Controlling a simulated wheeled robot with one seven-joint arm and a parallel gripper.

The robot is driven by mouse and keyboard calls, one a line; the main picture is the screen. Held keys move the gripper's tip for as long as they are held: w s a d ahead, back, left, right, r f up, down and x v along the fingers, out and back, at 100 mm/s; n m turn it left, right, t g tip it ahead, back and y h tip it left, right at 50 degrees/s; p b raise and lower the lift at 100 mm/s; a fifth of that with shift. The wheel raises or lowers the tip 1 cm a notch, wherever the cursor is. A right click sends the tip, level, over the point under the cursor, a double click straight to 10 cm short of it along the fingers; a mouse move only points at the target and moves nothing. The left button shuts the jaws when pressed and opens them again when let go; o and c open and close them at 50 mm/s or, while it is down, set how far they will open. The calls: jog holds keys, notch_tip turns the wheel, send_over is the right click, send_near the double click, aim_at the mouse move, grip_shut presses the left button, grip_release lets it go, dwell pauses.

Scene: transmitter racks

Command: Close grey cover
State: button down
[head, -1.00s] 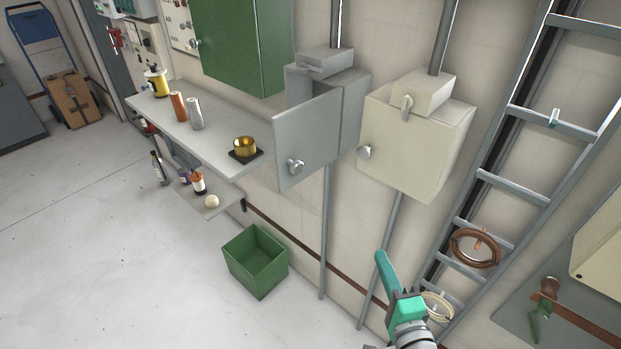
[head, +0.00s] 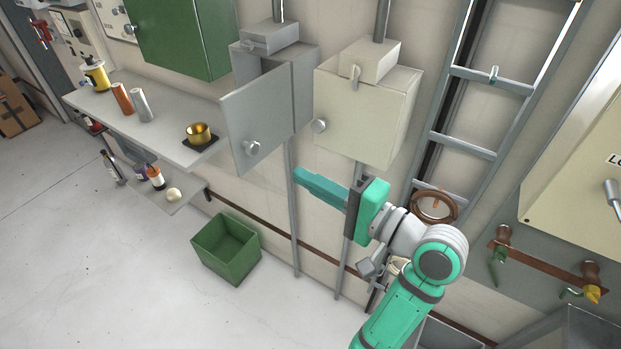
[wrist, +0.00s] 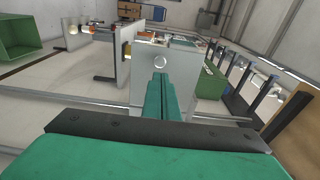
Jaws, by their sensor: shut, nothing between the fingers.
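The grey cover (head: 258,122) is the hinged door of a grey wall box (head: 303,90). It stands open, swung out from the wall, with a round silver knob (head: 252,149) on its outer face. In the wrist view the cover (wrist: 145,88) shows face-on beyond the fingers, with its knob (wrist: 160,62) just above the fingertips. My gripper (head: 300,176) is shut and empty. In the head view it is to the right of and below the cover, pointing left toward it. It looks apart from the cover.
A closed cream box (head: 365,115) with a knob hangs right of the grey box, above my gripper. A shelf (head: 165,127) with a gold cup (head: 198,133) and cans stands left. A green bin (head: 226,250) is on the floor. A ladder (head: 470,110) is on the right.

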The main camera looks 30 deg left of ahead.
aim_at(255, 151)
jog(key=a, duration=0.3)
jog(key=w+a, duration=0.1)
jog(key=a, duration=0.3)
jog(key=w+a, duration=0.1)
jog(key=a, duration=0.2)
jog(key=shift+a, duration=0.25)
